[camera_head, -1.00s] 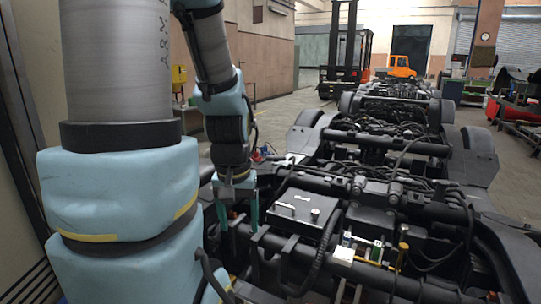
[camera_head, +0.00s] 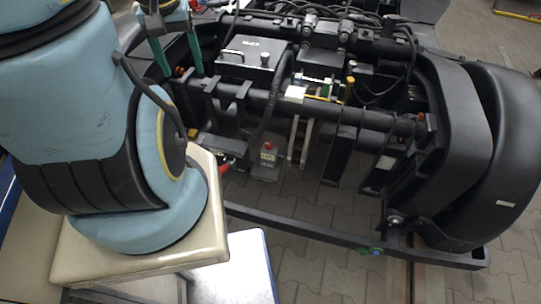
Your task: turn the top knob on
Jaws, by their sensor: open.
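A small pale knob (camera_head: 265,59) stands at the right of this box's front. Lower down, a small grey box (camera_head: 264,170) carries a red button or knob (camera_head: 268,147). A red handle (camera_head: 225,166) sticks out to its left. I cannot tell which of these is the top knob, or its turned state.
The dark bogie frame (camera_head: 300,228) fills the middle, with a thick cross tube (camera_head: 370,118) and hanging cables. A large black curved wheel guard (camera_head: 480,160) stands at the right. Paved floor (camera_head: 300,275) is free in front of the frame.

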